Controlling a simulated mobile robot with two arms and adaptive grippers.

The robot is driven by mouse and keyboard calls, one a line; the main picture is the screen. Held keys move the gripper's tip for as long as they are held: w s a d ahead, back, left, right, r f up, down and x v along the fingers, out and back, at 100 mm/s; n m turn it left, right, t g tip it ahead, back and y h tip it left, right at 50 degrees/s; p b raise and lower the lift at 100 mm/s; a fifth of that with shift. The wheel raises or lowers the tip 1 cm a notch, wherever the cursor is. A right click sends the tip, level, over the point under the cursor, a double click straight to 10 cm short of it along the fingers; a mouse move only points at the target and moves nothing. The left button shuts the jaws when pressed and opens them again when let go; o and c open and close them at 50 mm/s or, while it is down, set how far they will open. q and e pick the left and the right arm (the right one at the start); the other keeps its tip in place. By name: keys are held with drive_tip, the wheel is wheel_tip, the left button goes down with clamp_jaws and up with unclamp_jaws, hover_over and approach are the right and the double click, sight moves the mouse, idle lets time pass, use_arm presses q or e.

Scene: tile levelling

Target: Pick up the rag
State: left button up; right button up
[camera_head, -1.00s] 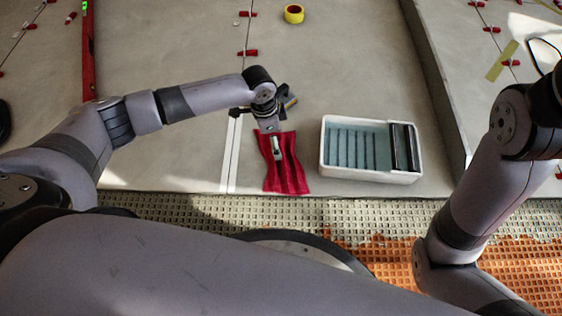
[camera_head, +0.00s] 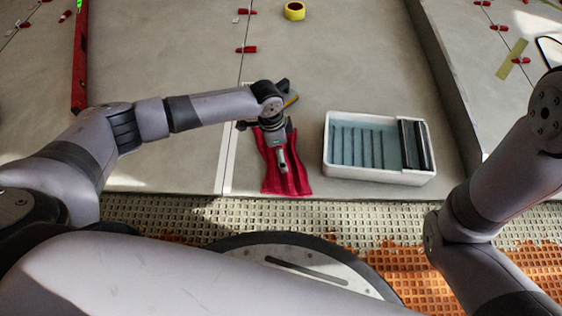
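The red rag (camera_head: 298,178) lies on the grey tiles near their front edge, its folds running front to back. My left gripper (camera_head: 283,166) is over the middle of the rag, pointing down, and hides part of it. It appears at or very close to the cloth, but I cannot tell whether its fingers are closed on it. My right arm shows at the right side, but its gripper is out of view.
A white wash tray (camera_head: 378,174) with bluish water and dark rollers stands just right of the rag. A dark tool with an orange edge (camera_head: 291,101) lies behind my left wrist. Yellow tape (camera_head: 294,11), red clips (camera_head: 246,49) and a red level (camera_head: 79,60) lie farther back.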

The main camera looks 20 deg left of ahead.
use_arm(q)
drive_tip(key=shift+d+f, duration=0.1)
drive_tip(key=shift+f, duration=0.6)
drive_tip(key=shift+r, duration=0.1)
drive_tip(key=shift+c, duration=0.4)
drive_tip(key=c, duration=1)
